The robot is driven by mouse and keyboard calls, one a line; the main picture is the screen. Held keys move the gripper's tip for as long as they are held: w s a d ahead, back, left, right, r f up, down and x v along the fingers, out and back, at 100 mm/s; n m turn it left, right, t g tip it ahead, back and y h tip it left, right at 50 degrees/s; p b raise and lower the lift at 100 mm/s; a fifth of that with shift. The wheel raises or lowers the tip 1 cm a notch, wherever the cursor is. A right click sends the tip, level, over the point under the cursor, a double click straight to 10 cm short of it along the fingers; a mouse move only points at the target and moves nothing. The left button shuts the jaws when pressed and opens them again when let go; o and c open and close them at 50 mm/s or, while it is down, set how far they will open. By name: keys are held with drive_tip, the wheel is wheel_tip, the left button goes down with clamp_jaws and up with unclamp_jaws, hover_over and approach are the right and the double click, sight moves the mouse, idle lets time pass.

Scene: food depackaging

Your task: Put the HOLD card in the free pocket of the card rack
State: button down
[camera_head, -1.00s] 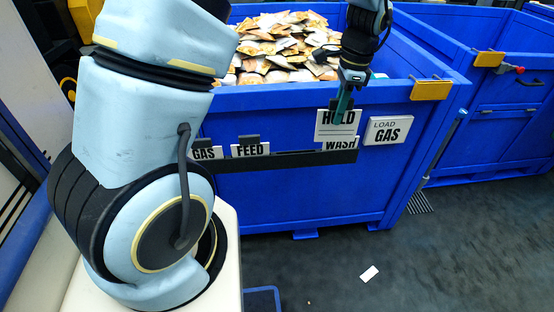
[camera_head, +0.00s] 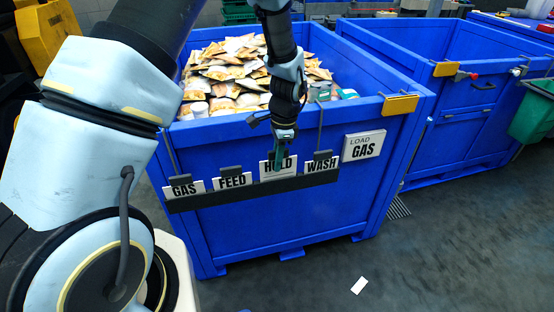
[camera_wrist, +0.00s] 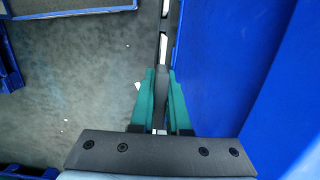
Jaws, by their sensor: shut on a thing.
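The white HOLD card (camera_head: 291,171) stands roughly upright between the FEED card (camera_head: 233,181) and the WASH card (camera_head: 321,165). My gripper (camera_head: 280,158) is shut on it from above, and its teal fingers cover part of the lettering. The dark card rack (camera_head: 255,194) runs along the bin's front. The HOLD card's lower edge meets the rack's front strip; I cannot tell how deep it sits. Its top is higher than the neighbouring cards. The wrist view shows the teal fingers (camera_wrist: 162,98) close together over the narrow rack line; the card is hardly visible there.
The GAS card (camera_head: 187,188) stands at the rack's left end. A white card (camera_head: 359,285) lies on the floor. The space before the rack is clear.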

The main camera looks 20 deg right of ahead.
drive_tip(key=shift+f, duration=0.1)
drive_tip(key=shift+f+b, duration=0.35)
drive_tip(key=shift+f, duration=0.15)
drive_tip(key=c, duration=0.9)
unclamp_jaws()
